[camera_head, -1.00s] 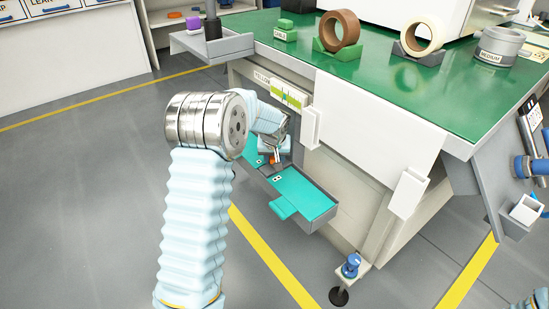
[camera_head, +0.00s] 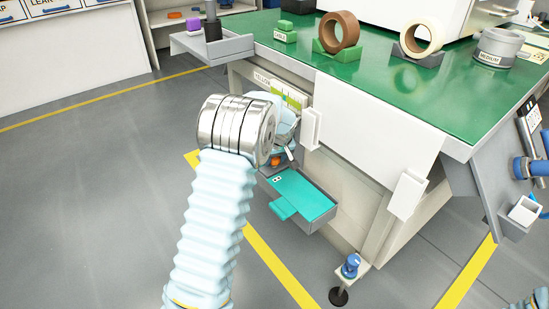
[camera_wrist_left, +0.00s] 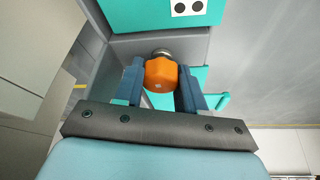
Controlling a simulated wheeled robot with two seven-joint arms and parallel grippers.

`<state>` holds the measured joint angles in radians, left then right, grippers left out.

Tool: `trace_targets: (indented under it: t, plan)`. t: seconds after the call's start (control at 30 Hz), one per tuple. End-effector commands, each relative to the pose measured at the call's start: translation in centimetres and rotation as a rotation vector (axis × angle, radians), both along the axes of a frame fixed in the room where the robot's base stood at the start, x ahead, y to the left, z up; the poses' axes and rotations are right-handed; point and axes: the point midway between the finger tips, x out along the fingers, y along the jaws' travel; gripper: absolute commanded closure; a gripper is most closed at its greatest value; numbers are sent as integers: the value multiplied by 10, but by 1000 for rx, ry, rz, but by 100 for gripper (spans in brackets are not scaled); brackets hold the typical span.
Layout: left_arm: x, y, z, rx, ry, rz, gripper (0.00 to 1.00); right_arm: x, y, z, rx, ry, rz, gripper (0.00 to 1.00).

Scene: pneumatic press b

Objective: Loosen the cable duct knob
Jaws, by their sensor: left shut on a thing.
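The cable duct knob is orange and shows in the left wrist view (camera_wrist_left: 161,74), on a short metal stem at the wall of the grey duct (camera_wrist_left: 155,43) with teal covers. My left gripper (camera_wrist_left: 161,80) has its two blue fingers on either side of the knob and is shut on it. In the head view a small orange part of the knob (camera_head: 275,161) shows beside the duct (camera_head: 318,222), and my left arm hides most of the gripper. My right gripper is not in view.
The green-topped bench (camera_head: 400,95) stands above the duct, with a brown tape roll (camera_head: 339,32) and a cream tape roll (camera_head: 422,35) on it. A blue knob (camera_head: 351,264) sits on a bracket near the bench's foot. The floor to the left is clear.

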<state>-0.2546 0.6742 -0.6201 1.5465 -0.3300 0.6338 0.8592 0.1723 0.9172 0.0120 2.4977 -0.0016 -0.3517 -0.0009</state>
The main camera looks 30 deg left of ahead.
Motion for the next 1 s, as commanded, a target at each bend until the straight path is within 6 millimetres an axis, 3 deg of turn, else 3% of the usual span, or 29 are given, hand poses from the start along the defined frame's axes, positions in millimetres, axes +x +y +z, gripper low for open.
trace_targets:
  t: [0.13,0.17,0.33,0.67,1.0]
  plan:
    - [0,-1,-2,-1,2,-2,91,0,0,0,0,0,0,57]
    - [0,-1,-2,-1,2,-2,59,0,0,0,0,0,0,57]
    - [0,0,-1,0,1,-2,35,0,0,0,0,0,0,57]
    - [-1,-2,5,0,0,-3,35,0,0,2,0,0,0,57]
    - [-15,-19,58,-1,0,-4,35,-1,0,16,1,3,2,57]
